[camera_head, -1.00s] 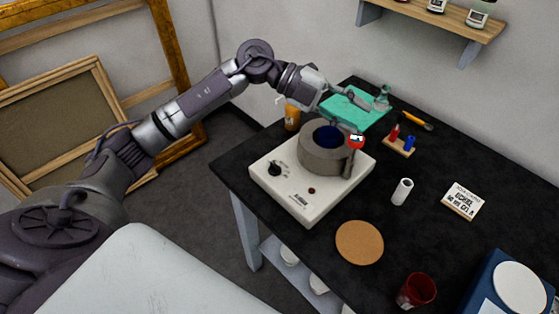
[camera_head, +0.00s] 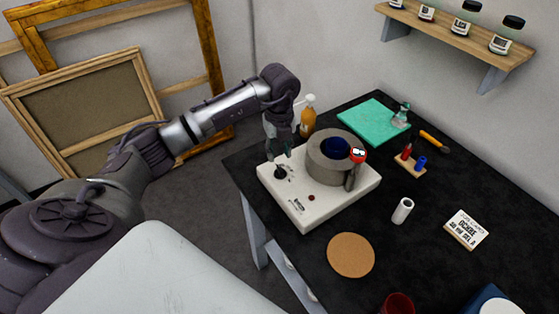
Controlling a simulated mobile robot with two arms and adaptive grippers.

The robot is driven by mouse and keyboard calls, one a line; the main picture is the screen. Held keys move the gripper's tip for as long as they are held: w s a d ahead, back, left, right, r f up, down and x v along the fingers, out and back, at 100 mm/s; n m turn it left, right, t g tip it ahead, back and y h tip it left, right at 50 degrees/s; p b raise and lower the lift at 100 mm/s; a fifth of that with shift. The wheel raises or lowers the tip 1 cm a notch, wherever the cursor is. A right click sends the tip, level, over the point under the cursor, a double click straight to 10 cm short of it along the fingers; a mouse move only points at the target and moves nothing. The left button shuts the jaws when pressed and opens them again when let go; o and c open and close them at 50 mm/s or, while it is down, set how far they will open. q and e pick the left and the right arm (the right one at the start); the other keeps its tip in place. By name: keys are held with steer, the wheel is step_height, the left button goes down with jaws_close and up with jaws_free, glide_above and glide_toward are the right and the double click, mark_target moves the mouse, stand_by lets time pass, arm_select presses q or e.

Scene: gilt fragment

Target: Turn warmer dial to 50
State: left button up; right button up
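The warmer (camera_head: 325,205) is a white box on the black table with a grey round pot (camera_head: 322,170) on top. Its black dial (camera_head: 280,173) sits at the left end of the top face; I cannot read the scale at this size. My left gripper (camera_head: 279,156) points down just above and behind the dial. Its fingers are small and dark here, and I cannot tell how far apart they are or whether they touch the dial. My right gripper is not in view.
An amber bottle (camera_head: 308,118) stands close behind my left gripper. A green mat (camera_head: 372,122) holds a small glass flask (camera_head: 401,114). A cork disc (camera_head: 351,255), a white roll (camera_head: 402,210) and a sign (camera_head: 466,229) lie in front and right. The table's left edge is near the dial.

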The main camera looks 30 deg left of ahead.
mark_target(279, 167)
arm_select(q)
step_height(279, 167, down, 6)
steer(key=shift+r+p, duration=0.15)
steer(key=shift+p, duration=0.35)
jaws_close()
